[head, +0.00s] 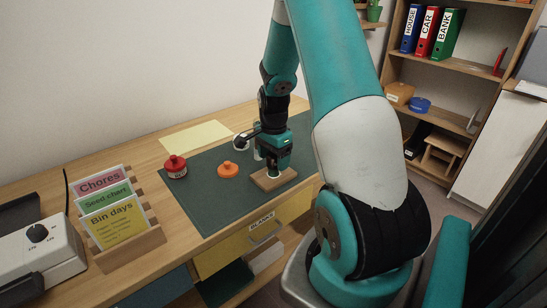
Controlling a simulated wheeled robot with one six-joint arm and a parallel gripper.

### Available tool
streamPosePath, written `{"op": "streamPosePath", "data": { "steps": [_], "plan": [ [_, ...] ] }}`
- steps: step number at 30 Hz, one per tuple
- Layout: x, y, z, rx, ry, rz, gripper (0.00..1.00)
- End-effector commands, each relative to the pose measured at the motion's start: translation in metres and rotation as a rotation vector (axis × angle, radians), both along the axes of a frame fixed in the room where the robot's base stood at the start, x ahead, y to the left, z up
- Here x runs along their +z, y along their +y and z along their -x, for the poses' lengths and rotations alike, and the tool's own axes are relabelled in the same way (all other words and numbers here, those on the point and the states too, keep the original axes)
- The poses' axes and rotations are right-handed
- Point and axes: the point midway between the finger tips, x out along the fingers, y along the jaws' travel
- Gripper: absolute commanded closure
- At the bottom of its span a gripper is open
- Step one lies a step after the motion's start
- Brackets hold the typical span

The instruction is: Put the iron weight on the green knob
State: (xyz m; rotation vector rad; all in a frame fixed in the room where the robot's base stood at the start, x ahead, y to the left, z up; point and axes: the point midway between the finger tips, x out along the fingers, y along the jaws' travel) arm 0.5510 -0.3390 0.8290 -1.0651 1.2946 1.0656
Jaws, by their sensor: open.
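My gripper (274,170) points down over a small wooden block (285,181) on the dark green mat (215,206). A small pale, greenish-white piece (273,177) shows between the block and my fingertips; I cannot tell whether it is the green knob. The jaws are open, and the fingers partly hide this piece. I cannot clearly pick out the iron weight. A red, knob-topped piece (175,167) and a flat orange knob-shaped piece (228,170) stand on the mat left of my gripper. A dark and white item (241,142) lies behind, partly hidden by my arm.
A wooden card rack (132,249) and a white device with a dial (38,257) stand at the desk's left. A yellow sheet (196,137) lies at the back. A yellow drawer (225,256) is below the front edge. The mat's front left is clear.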

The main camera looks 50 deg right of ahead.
Motion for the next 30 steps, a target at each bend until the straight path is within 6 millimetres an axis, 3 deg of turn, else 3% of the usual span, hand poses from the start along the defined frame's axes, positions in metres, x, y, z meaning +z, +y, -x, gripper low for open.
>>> {"op": "streamPosePath", "data": {
  "steps": [5, 16, 21, 26, 29, 30],
  "plan": [
    [0.023, -0.001, -0.001, 0.0, -0.004, 0.003, 0.27],
    [0.101, 0.0, -0.001, 0.0, -0.005, 0.003, 0.27],
    [0.118, 0.0, 0.0, 0.0, -0.002, 0.001, 0.27],
    [0.123, 0.001, -0.001, 0.005, -0.001, 0.0, 0.27],
    [0.129, 0.022, -0.006, 0.103, -0.015, -0.006, 0.27],
    [0.135, 0.04, -0.011, 0.193, -0.03, -0.013, 0.27]
  ]
}}
